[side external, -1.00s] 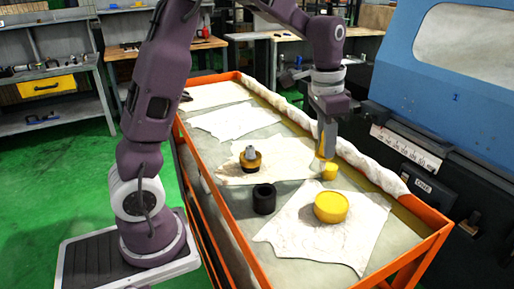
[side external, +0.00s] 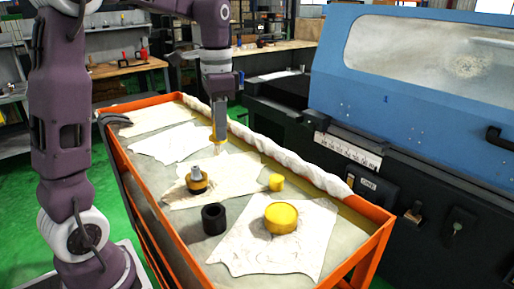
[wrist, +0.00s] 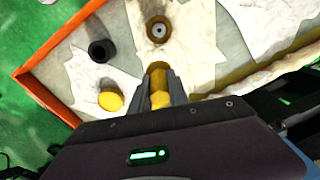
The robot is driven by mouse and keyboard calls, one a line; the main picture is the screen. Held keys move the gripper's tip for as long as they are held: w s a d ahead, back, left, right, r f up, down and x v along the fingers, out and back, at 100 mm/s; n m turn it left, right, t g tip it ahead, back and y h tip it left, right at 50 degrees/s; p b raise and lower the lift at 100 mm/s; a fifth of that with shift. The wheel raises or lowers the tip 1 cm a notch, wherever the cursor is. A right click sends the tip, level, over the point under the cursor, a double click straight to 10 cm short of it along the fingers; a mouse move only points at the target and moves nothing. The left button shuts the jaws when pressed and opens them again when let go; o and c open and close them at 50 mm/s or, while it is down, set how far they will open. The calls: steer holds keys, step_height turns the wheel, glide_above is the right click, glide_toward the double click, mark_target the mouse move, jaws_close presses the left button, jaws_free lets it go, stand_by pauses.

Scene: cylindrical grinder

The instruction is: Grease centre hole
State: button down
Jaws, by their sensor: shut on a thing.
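My gripper (side external: 218,141) is shut on a slim ochre piece (side external: 217,120), held upright above the far half of the table; the piece also shows between the fingers in the wrist view (wrist: 158,70). A grey metal part (side external: 195,172) stands in a dark-and-yellow round base (side external: 197,187), nearer the side camera than my gripper. From above, its round end (wrist: 158,30) shows a dark centre. A small yellow cylinder (side external: 276,182) and a wide yellow tin (side external: 281,218) stand to the right. The tip of the held piece is too small to make out.
A black ring (side external: 214,219) stands near the left edge of the orange-framed table (side external: 190,252). Pale cloths (side external: 263,258) lie under several things. A rolled white cloth (side external: 290,172) runs along the right edge, beside the blue grinder (side external: 415,100). The table's far end holds only cloths.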

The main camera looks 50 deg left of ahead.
steer(key=shift+g, duration=0.3)
steer(key=s+a+r, duration=0.1)
steer(key=s+a, duration=0.1)
steer(key=s, duration=0.1)
steer(key=s+a+r, duration=0.1)
steer(key=shift+s+r, duration=0.15)
steer(key=shift+r, duration=0.2)
steer(key=shift+f, duration=2.6)
steer(key=shift+f, duration=0.45)
steer(key=shift+s, duration=0.3)
steer(key=shift+w, duration=0.6)
